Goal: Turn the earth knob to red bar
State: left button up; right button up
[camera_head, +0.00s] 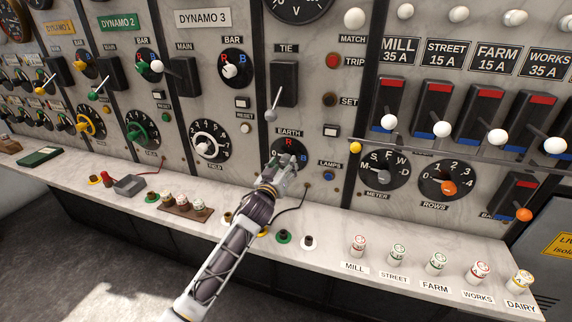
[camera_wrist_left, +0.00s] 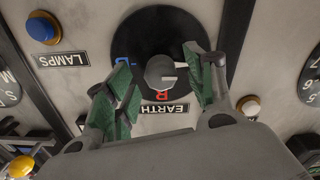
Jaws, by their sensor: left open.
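The earth knob (camera_wrist_left: 160,72) is a grey knob at the middle of a round black dial (camera_wrist_left: 150,30) in the left wrist view, which shows the panel upside down. A red R and a blue B are printed on the dial. The EARTH label (camera_head: 289,132) is above the dial in the head view. My left gripper (camera_head: 283,163) is in front of the dial and hides much of it. In the left wrist view my open fingers (camera_wrist_left: 158,75) are on either side of the knob, with gaps showing. My right gripper is not in view.
The marble shelf (camera_head: 330,262) below holds several plugs and labelled fuses, and a black cable lies near my arm.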

aim_at(285, 163)
pick_arm(q)
jog(key=shift+b+x, duration=0.4)
jog(key=shift+x, duration=0.6)
jog(key=shift+w+d, duration=0.15)
jog(key=shift+w, duration=0.4)
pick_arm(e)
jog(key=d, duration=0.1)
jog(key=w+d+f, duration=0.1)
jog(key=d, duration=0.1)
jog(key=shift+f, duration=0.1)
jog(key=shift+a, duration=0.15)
pick_arm(q)
jog(key=shift+c, duration=0.2)
jog(key=c, duration=1)
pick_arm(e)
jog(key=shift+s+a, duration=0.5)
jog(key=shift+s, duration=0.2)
